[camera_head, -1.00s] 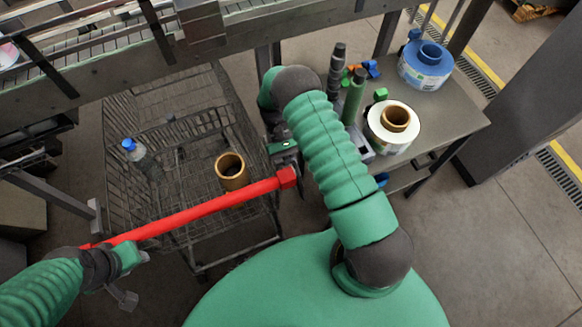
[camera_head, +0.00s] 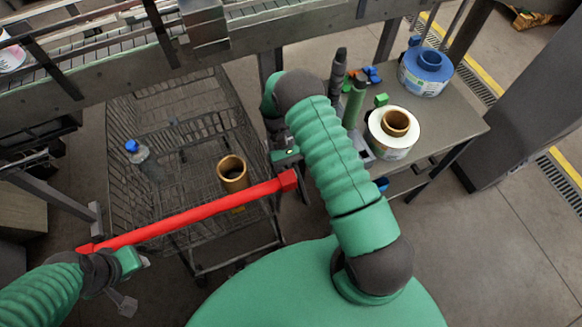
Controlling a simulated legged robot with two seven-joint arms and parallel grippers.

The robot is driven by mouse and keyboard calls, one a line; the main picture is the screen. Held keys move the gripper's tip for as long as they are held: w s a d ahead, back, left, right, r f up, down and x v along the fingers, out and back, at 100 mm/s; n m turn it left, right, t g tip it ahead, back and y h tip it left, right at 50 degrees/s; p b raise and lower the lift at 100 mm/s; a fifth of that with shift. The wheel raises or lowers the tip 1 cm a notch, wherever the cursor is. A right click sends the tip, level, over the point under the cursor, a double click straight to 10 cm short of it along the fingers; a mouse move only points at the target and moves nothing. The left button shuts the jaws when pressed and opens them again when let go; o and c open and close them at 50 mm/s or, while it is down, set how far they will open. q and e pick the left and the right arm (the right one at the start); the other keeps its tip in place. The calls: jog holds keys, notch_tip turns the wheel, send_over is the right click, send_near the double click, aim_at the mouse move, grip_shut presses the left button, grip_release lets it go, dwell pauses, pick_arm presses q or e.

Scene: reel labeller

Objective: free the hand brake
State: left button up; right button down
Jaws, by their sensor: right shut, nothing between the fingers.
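The wire cart (camera_head: 185,150) has a red handle bar (camera_head: 195,213) running from lower left to a red end block at right. No separate hand brake lever can be made out. My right gripper (camera_head: 303,190) is beside the right end of the bar, partly hidden by my forearm. It is shut and empty. Whether it touches the end block cannot be told. My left gripper (camera_head: 130,290) is at the left end of the bar, mostly hidden by its wrist, and its finger state is unclear.
The cart holds a bottle with a blue cap (camera_head: 140,155) and a brown cardboard core (camera_head: 232,174). A table (camera_head: 450,125) at right bears a white reel (camera_head: 391,143), a blue reel (camera_head: 426,72) and small parts. A conveyor (camera_head: 110,50) crosses behind.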

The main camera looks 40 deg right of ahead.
jog(key=shift+d, duration=0.15)
jog(key=shift+w, duration=0.2)
jog(key=b+v, duration=0.3)
jog(key=v, duration=0.8)
jog(key=shift+w+d+r, duration=0.15)
jog(key=shift+w+r, duration=0.05)
jog(key=shift+w, duration=0.05)
